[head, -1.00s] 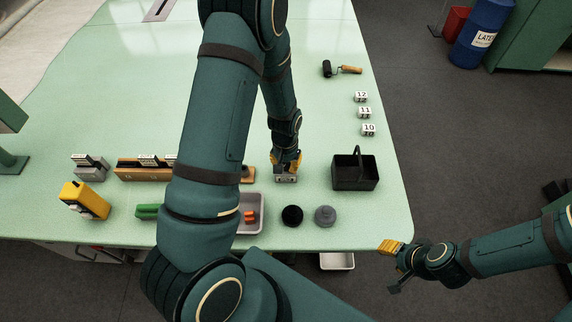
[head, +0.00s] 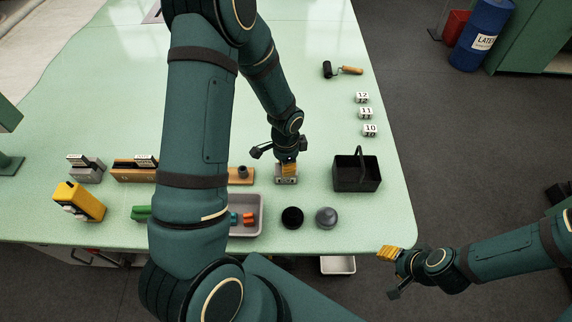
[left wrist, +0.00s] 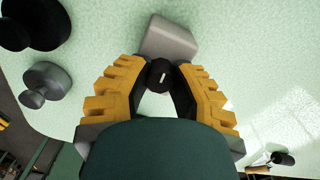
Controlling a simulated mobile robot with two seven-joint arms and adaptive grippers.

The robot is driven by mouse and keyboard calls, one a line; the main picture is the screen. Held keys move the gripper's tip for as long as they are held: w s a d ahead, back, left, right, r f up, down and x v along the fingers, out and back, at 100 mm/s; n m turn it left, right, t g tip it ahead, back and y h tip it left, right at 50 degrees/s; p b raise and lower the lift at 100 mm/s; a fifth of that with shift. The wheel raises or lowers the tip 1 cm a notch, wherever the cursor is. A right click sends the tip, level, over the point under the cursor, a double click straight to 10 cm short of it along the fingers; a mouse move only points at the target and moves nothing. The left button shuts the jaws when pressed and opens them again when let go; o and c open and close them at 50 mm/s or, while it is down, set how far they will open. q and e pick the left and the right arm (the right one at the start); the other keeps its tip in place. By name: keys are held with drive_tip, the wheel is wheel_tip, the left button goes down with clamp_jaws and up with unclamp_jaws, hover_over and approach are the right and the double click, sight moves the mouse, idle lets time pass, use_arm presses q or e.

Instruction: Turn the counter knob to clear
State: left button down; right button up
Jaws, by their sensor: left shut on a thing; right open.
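The counter is a small grey box (head: 286,180) on the green table, and it also shows in the left wrist view (left wrist: 168,42). Its round black knob (left wrist: 161,75) carries a white pointer line, seen slightly tilted in the left wrist view. My left gripper (head: 287,167) is over the counter, its yellow-padded fingers (left wrist: 161,82) shut around the knob from both sides. The counter's readout cannot be made out. My right gripper (head: 390,266) is open and empty, off the table's front right edge.
A black basket (head: 356,182) stands right of the counter. A black knobbed piece (head: 292,217) and a grey one (head: 326,217) stand in front. A grey tray (head: 243,232) with coloured pieces is partly behind my left arm. White numbered blocks (head: 366,113) line the right side.

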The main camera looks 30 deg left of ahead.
use_arm(q)
drive_tip(key=m, duration=0.3)
drive_tip(key=shift+m, duration=0.3)
drive_tip(key=shift+m+p, duration=0.4)
drive_tip(key=shift+m, duration=1.3)
drive_tip(key=c, duration=0.7)
unclamp_jaws()
drive_tip(key=shift+c, duration=0.2)
drive_tip(key=shift+r, duration=0.1)
wheel_tip(320, 180, up, 12)
